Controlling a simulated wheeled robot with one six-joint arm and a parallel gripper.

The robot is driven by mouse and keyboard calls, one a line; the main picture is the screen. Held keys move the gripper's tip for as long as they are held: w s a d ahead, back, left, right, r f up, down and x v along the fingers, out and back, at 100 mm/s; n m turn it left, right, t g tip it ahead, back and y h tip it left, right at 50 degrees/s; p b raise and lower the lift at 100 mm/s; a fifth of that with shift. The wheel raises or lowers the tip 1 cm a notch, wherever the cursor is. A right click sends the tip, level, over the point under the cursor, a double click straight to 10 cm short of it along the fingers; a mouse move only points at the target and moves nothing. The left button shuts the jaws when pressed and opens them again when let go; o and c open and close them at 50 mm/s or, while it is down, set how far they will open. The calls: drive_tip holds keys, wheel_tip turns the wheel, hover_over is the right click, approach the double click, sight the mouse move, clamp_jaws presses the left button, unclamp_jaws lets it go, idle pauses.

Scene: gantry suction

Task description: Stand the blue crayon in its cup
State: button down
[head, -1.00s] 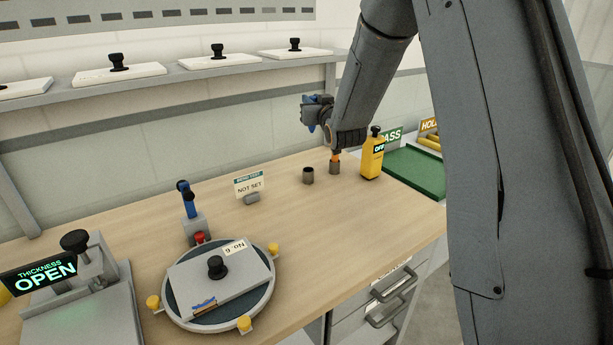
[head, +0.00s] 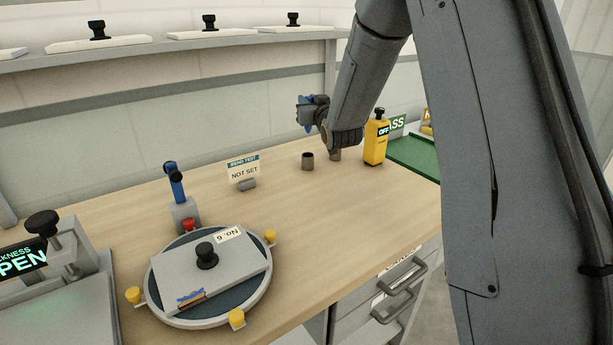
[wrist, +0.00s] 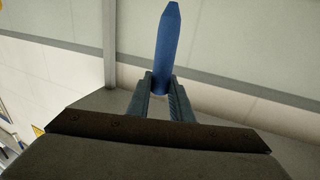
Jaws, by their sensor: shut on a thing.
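The blue crayon (wrist: 166,50) is held between the two fingers of my gripper (wrist: 160,100), its tapered end pointing away from the palm in the wrist view. In the head view my gripper (head: 313,110) is above and behind two small dark cups, and a bit of blue shows at it. The left cup (head: 307,161) stands on the wooden bench and looks empty, though its inside is hard to see. The right cup (head: 335,155) is partly hidden by my wrist. Which cup is the blue crayon's cannot be told.
A yellow bottle-shaped device marked OFF (head: 375,143) stands close right of the cups, beside a green tray (head: 413,160). A NOT SET sign (head: 243,172), a blue-handled fixture (head: 176,187) and a round turntable (head: 160,312) stand to the left. Bench between is clear.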

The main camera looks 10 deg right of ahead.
drive_tip(key=f, duration=0.1)
drive_tip(key=f+b, duration=0.1)
drive_tip(key=shift+w+f, duration=0.3)
drive_tip(key=shift+w, duration=0.05)
wheel_tip(320, 180, down, 10)
drive_tip(key=p, duration=0.1)
idle(0.3)
drive_tip(key=c, duration=1.6)
unclamp_jaws()
drive_tip(key=shift+c, duration=0.2)
drive_tip(key=shift+o, duration=0.3)
drive_tip(key=s+b, duration=0.1)
drive_tip(key=s, duration=1.1)
drive_tip(key=shift+d+b, duration=0.35)
drive_tip(key=shift+d, duration=0.1)
drive_tip(key=shift+r, duration=0.2)
